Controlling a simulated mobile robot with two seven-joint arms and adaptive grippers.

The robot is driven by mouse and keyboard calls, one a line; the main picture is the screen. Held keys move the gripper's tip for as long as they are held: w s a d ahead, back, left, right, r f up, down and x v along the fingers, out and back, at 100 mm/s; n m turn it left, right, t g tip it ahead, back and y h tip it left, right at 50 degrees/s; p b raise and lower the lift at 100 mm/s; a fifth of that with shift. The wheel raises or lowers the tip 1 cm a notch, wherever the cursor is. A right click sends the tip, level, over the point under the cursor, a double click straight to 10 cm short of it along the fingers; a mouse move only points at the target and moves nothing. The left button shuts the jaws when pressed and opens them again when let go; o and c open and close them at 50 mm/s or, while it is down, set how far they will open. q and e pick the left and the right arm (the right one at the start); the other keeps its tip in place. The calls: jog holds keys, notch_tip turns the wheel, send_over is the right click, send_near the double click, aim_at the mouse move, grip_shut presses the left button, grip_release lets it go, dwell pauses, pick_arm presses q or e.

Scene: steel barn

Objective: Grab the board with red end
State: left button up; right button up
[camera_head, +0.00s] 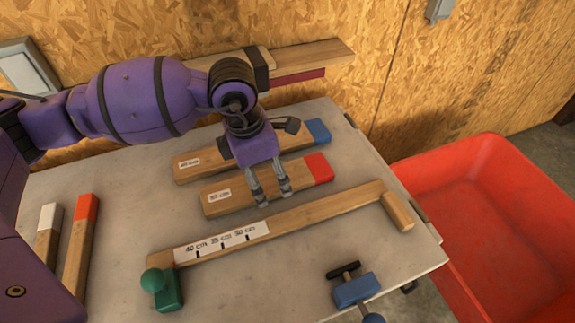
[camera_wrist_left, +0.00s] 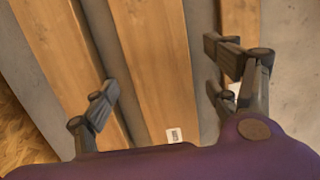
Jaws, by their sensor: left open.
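The board with a red end (camera_head: 239,198) lies flat on the table, its red tip to the right and a white label on its left part. My left gripper (camera_head: 272,196) is open and points down over this board's middle. In the left wrist view, its spread fingers (camera_wrist_left: 166,86) are on either side of a labelled wooden board (camera_wrist_left: 153,55), apparently the same one; its red end is out of that view. Another board with an orange-red end (camera_head: 77,250) lies at the table's left. My right gripper is not in view.
A blue-ended board (camera_head: 190,166) lies just behind. A wooden measuring rail (camera_head: 320,215) with a green knob clamp (camera_head: 166,288) lies in front. A white-ended board (camera_head: 45,245) is at left, a blue clamp (camera_head: 354,290) at front right. A red bin (camera_head: 470,200) stands right.

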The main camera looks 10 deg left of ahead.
pick_arm(q)
jog(key=shift+f, duration=0.6)
jog(key=c, duration=1.3)
jog(key=shift+c, duration=0.6)
jog(key=shift+r, duration=0.15)
